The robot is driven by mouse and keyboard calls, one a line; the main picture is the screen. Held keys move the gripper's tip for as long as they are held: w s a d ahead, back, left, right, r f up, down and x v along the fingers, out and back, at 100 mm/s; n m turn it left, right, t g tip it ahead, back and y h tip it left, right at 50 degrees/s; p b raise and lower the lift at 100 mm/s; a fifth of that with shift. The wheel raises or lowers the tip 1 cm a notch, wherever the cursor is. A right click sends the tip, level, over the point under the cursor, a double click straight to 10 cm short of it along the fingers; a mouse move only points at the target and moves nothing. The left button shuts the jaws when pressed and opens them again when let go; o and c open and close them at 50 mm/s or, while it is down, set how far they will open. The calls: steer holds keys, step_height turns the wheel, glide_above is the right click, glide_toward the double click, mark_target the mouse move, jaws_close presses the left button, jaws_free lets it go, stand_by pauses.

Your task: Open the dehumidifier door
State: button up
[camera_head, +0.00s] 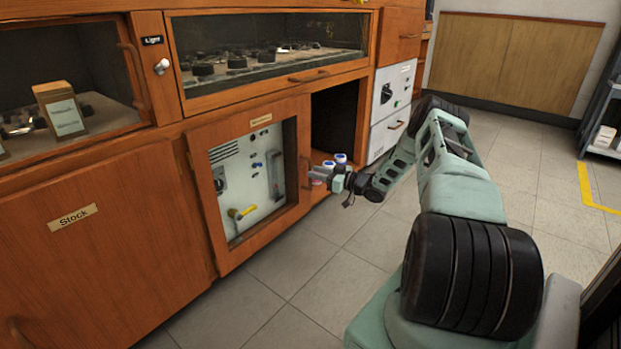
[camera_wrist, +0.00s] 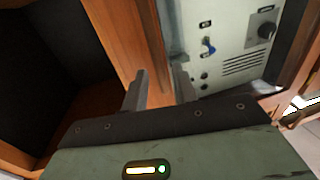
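The dehumidifier door (camera_head: 205,199) is a wooden frame with a glass pane and a small label on top. It stands ajar, with a dark gap at its right side. Its vertical handle (camera_head: 305,171) is on the right frame. My gripper (camera_head: 315,176) is at this right edge, close to the handle. In the wrist view, my gripper's two fingers (camera_wrist: 160,88) are apart, in front of the wooden door frame (camera_wrist: 124,42). I cannot make out the handle between them, or whether they touch the door.
A white panel (camera_head: 262,165) with a yellow-handled valve shows through the glass. The dark compartment (camera_head: 335,115) is open to the right of the door. A white unit (camera_head: 391,105) stands beyond it. The tiled floor (camera_head: 290,265) in front is clear.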

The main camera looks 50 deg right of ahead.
mark_target(311, 189)
steer(key=shift+b+x, duration=0.45)
steer(key=shift+x, duration=1.15)
jaws_close()
steer(key=shift+s, duration=0.1)
